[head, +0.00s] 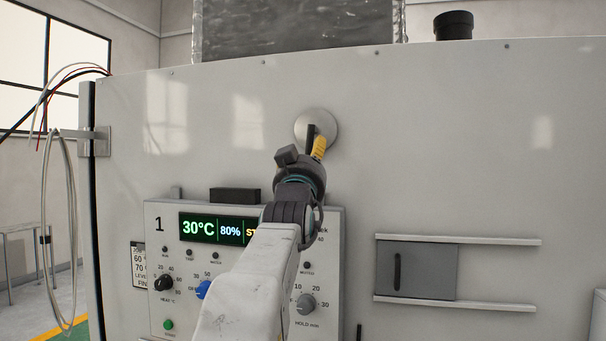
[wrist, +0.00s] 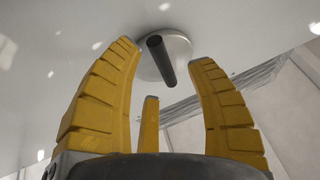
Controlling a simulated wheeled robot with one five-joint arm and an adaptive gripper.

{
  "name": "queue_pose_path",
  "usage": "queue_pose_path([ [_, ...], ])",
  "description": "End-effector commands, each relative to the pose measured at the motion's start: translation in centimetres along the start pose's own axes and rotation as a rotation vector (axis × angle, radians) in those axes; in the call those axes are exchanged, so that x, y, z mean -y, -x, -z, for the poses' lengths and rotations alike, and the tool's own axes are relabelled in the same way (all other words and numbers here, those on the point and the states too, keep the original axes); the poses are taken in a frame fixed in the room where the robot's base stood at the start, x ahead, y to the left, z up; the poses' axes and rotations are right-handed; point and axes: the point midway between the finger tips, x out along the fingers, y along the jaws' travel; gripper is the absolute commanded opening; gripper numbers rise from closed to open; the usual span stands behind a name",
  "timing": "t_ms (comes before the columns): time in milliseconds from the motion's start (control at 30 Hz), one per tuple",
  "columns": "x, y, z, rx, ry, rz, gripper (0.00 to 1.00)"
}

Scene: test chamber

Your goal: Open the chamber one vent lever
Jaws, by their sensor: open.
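The vent lever is a dark bar on a round silver disc (head: 328,119) on the upper front of chamber one. In the wrist view the dark lever bar (wrist: 161,60) sticks out from the disc (wrist: 182,47) toward the camera. My gripper (head: 319,147) is at the disc in the head view, and my arm covers part of the panel below it. In the wrist view my gripper's yellow fingers (wrist: 165,60) are open, with the lever bar between and just beyond their tips. I cannot tell whether any finger touches it.
The control panel (head: 160,315) with a lit display (head: 197,229) and knobs is below, partly behind my arm. A grey sliding cover (head: 428,270) sits between two rails at the right. Cables (head: 68,190) hang at the left edge. The chamber face around the disc is clear.

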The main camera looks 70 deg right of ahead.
Motion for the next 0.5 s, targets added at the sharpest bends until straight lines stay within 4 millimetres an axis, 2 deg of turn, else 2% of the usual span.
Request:
queue_pose_path([
  [500, 0.0, 6.0, 0.0, -0.001, 0.0, 0.0, 0.51],
])
